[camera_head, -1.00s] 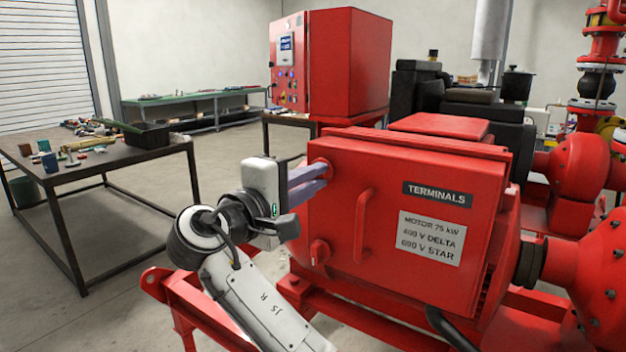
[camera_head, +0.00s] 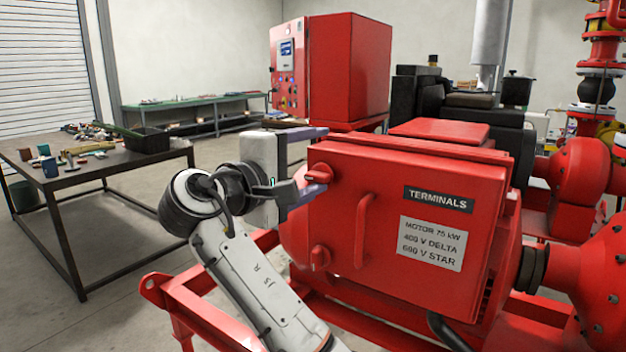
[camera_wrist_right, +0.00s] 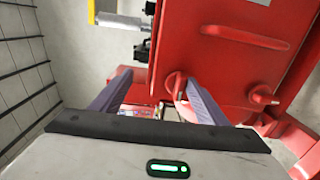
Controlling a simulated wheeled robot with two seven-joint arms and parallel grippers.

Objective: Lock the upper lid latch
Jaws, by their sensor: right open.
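The red terminal box lid (camera_head: 400,230) faces me, with a handle (camera_head: 363,230) and a TERMINALS label. The upper lid latch (camera_head: 319,173) is a red knob at the lid's upper left corner; it also shows in the wrist view (camera_wrist_right: 176,82). Its grip seems to point sideways, unlike the lower latch (camera_head: 320,257), whose grip points down. My right gripper (camera_head: 323,160) is open, one finger above the upper latch and one just below it. In the wrist view the lower finger overlaps the latch's edge; I cannot tell if they touch. My left gripper is out of view.
A red frame (camera_head: 190,300) runs under the motor. A dark table (camera_head: 100,165) with tools and a black bin stands at left. A red control cabinet (camera_head: 350,70) stands behind the box. The floor between table and skid is clear.

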